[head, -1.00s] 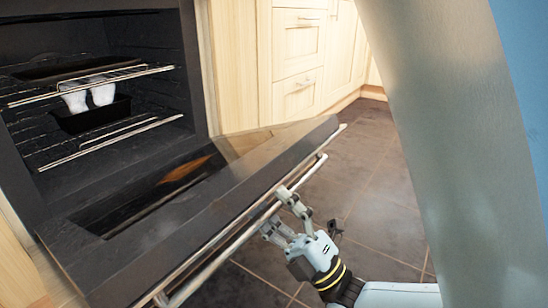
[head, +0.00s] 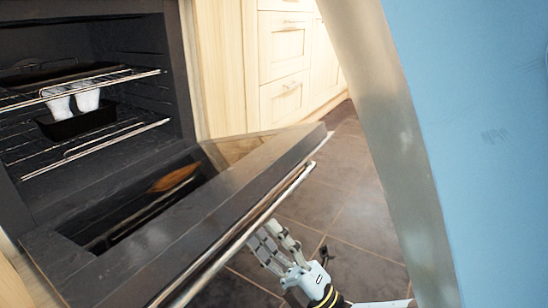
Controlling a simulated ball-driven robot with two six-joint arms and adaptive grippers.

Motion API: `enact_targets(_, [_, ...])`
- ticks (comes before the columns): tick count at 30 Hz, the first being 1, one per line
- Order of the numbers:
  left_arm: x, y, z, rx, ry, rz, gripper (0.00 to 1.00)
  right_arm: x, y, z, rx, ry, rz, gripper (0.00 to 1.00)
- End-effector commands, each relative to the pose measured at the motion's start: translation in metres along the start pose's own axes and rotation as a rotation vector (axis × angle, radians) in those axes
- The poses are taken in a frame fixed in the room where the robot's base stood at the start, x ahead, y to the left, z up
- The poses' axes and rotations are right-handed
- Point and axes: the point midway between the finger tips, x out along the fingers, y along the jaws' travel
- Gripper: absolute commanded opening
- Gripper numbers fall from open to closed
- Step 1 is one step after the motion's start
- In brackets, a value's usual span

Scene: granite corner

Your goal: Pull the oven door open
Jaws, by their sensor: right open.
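The oven door (head: 190,225) is folded down and out, close to level, with its glass panel facing up. Its metal handle bar (head: 240,232) runs along the outer edge. The oven cavity (head: 95,150) stands open behind it. My right gripper (head: 268,240) is at the handle side of the door, below and in front of the bar. Its fingers are apart, and the bar and door edge partly hide what lies beyond the tips. I cannot tell whether they touch the bar. My left gripper is not in view.
Inside the oven, wire racks (head: 100,140) hold a dark tin (head: 75,123) with white items (head: 72,100). Wooden cabinets (head: 284,60) stand behind. Tiled floor (head: 340,200) is clear right of the door. A large blue and grey shape fills the right side.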

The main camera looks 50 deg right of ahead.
Motion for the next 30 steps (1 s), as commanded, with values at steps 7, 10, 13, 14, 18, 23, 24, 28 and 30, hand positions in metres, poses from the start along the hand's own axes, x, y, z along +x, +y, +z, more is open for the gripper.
enact_targets(7, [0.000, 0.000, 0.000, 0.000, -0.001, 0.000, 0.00, -0.015, -0.013, 0.001, -0.001, -0.001, -0.002, 0.44])
enact_targets(10, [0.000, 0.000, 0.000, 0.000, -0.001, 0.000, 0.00, -0.021, -0.018, 0.000, 0.000, -0.001, -0.002, 0.44])
enact_targets(13, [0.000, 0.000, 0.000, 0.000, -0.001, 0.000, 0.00, -0.027, -0.022, 0.000, 0.001, -0.001, -0.002, 0.44])
enact_targets(14, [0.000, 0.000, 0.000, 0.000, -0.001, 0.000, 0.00, -0.029, -0.024, 0.000, 0.001, -0.001, -0.001, 0.44])
enact_targets(18, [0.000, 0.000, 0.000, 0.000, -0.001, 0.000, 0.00, -0.038, -0.031, 0.000, -0.001, -0.001, -0.002, 0.44])
enact_targets(23, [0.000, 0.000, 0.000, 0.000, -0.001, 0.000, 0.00, -0.044, -0.035, 0.000, 0.000, -0.001, -0.001, 0.44])
enact_targets(24, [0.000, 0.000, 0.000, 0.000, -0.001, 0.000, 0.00, -0.046, -0.035, 0.000, 0.000, -0.001, -0.002, 0.44])
enact_targets(28, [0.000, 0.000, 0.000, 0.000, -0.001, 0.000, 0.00, -0.046, -0.035, 0.000, 0.001, 0.000, 0.000, 0.44])
enact_targets(30, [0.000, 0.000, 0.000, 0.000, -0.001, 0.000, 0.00, -0.046, -0.035, 0.000, 0.001, 0.000, 0.000, 0.44])
